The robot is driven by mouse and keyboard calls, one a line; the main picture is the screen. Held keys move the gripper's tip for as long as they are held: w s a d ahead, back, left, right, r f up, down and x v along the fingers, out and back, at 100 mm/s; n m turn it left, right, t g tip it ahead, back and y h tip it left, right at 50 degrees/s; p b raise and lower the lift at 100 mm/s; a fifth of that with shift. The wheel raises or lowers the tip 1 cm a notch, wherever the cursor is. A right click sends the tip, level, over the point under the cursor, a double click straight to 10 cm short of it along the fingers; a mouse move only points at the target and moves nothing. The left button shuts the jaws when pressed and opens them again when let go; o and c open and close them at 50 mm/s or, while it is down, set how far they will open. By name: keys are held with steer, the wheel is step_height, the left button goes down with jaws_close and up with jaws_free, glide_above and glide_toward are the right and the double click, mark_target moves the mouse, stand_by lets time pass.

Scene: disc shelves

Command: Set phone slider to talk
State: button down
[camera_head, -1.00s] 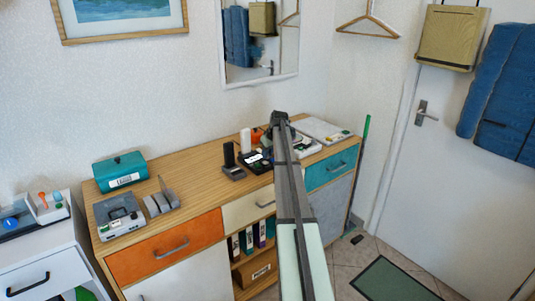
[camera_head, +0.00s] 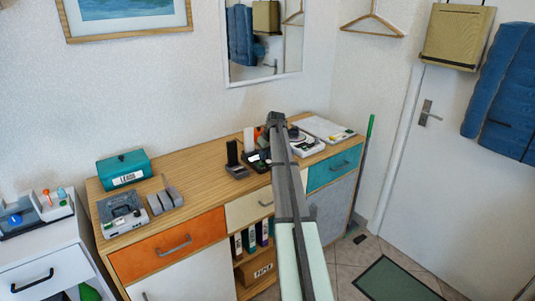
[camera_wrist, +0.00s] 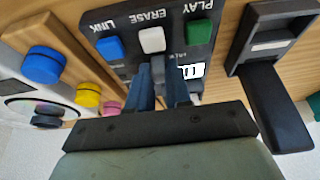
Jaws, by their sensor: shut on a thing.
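The phone machine (camera_wrist: 120,66) is a black panel on the wooden top, with a blue LINK button (camera_wrist: 109,46), a white ERASE button (camera_wrist: 152,39) and a green PLAY button (camera_wrist: 199,27). A small white display (camera_wrist: 190,71) shows beside my fingers. My gripper (camera_wrist: 164,82) is over this panel, its fingers close together below the ERASE button and shut on a small part, apparently the slider. The fingers mostly hide the slider and its marks, so its setting cannot be read. In the head view the machine (camera_head: 257,159) is partly behind my arm.
A black handset stand (camera_wrist: 275,70) is close on the right in the wrist view. A pale device with blue (camera_wrist: 43,65), yellow (camera_wrist: 88,94) and pink knobs is close on the left. A teal box (camera_head: 123,169) and grey devices stand farther left on the sideboard (camera_head: 190,170).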

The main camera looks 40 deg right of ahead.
steer(key=shift+a, duration=0.25)
steer(key=c, duration=1)
jaws_free()
steer(key=shift+c, duration=0.2)
steer(key=shift+r, duration=0.1)
steer(key=v, duration=1.3)
steer(key=shift+r, duration=0.25)
steer(key=shift+s, duration=0.1)
